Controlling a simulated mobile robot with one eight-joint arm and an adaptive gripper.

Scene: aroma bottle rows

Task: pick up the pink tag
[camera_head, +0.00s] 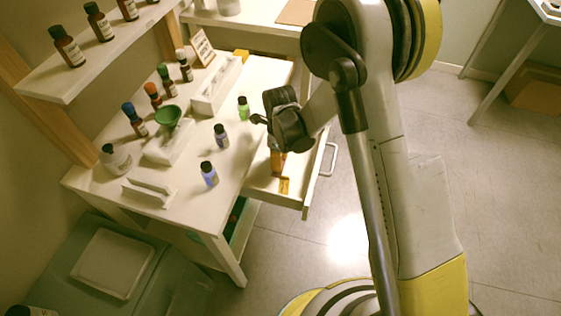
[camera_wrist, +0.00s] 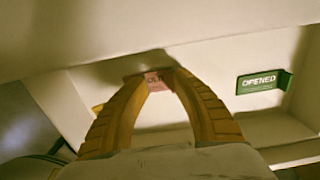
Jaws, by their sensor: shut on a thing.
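The pink tag (camera_wrist: 154,82) shows in the wrist view between my gripper's fingertips, with faint lettering on it. My gripper (camera_wrist: 155,76) is shut on it, with its two ribbed yellow fingers bowed around it. In the head view my gripper (camera_head: 277,172) points down into the open white drawer (camera_head: 262,188). The tag cannot be made out in that view. The wrist view shows the tag close to the pale drawer inside; I cannot tell whether it still touches the drawer.
A green tag reading OPENED (camera_wrist: 262,82) is right of my fingers. A small yellow thing (camera_head: 284,185) lies in the drawer. The drawer handle (camera_head: 329,160) sticks out right. Bottles, including a purple one (camera_head: 209,174) and a green one (camera_head: 243,108), stand on the tabletop alongside.

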